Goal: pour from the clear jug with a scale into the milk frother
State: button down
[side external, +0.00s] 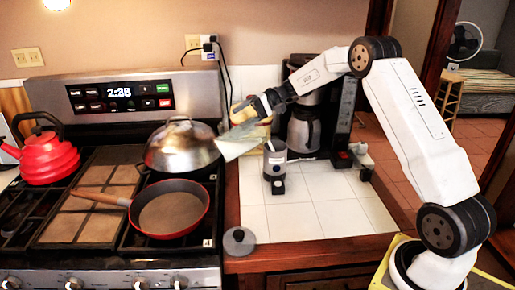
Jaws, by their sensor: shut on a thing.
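The clear jug (238,145) looks pale and see-through, and it is tilted well over in the air. Its scale cannot be made out at this size. My gripper (254,108) is shut on the jug and comes in from the upper right. The milk frother (275,162) is a small grey cup with a dark front part, standing upright on the white tiles. The jug's right end is close above and left of the frother's top. Whether any liquid is flowing cannot be seen.
A coffee maker with a steel carafe (305,130) stands behind the frother. On the stove at left are a steel domed lid (181,147), a red pan (170,212) and a red kettle (47,158). A grey round lid (239,241) lies at the counter's front. The tiles (335,215) at front right are clear.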

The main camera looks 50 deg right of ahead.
aim_at(234, 128)
jog(key=shift+d+r, duration=0.15)
dwell(0.5)
jog(key=a+f+h, duration=0.1)
jog(key=w+a+f+g+h, duration=0.1)
jog(key=a+f+h, duration=0.1)
jog(key=shift+w+a+f+g+h, duration=0.1)
jog(key=shift+w+f+g+h, duration=0.1)
jog(key=shift+g+h, duration=0.1)
jog(key=shift+f, duration=0.25)
jog(key=shift+w+a+f, duration=0.1)
jog(key=shift+w+a+f+g+h, duration=0.1)
jog(key=shift+a+f+g+h, duration=0.2)
jog(key=shift+h, duration=0.2)
jog(key=shift+f, duration=0.15)
